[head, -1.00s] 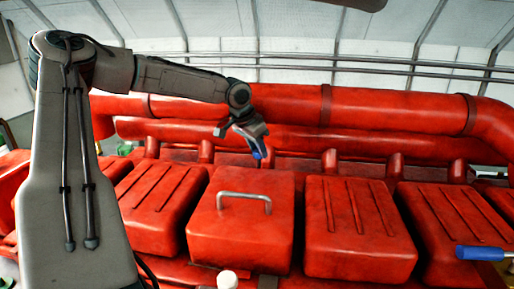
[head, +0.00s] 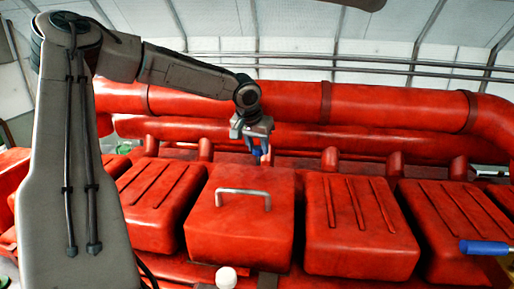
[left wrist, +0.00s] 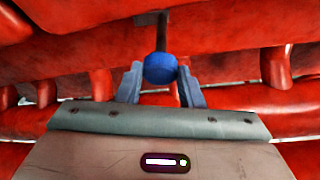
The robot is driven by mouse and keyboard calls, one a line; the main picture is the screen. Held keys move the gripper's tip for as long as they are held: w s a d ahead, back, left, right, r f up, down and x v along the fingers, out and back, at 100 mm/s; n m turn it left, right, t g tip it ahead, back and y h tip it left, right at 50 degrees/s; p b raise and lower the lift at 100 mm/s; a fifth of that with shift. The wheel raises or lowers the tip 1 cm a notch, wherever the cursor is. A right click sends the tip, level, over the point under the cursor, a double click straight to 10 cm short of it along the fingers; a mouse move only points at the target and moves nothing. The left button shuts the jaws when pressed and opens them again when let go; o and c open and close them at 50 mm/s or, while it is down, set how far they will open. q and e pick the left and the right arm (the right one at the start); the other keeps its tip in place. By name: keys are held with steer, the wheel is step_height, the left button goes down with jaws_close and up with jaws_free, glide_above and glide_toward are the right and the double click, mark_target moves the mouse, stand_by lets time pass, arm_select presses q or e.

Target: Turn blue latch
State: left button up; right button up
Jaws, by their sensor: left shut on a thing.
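The blue latch shows in the left wrist view as a rounded blue end (left wrist: 160,69) on a dark rod that runs up and away. My left gripper (left wrist: 160,80) has one finger on each side of this blue end and is shut on it. In the head view my left gripper (head: 257,156) points down behind the middle red box, and a small bit of blue shows between its fingers. The rest of the latch is hidden there by the gripper and box. My right gripper is not in view.
A red box with a grey metal handle (head: 243,194) stands in front of the gripper, with ribbed red covers (head: 361,227) beside it. Thick red pipes (head: 400,110) run behind. Another blue handle (head: 485,247) sticks out at the far right.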

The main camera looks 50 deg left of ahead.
arm_select(q)
steer(key=shift+n, duration=0.5)
steer(key=shift+y, duration=0.3)
steer(key=o, duration=1)
steer(key=shift+c, duration=0.2)
steer(key=shift+s+d+r+b, duration=0.1)
steer(key=shift+r+b, duration=0.45)
steer(key=shift+r, duration=0.05)
steer(key=b+v, duration=0.2)
steer(key=v, duration=0.7)
steer(key=shift+r+b, duration=0.35)
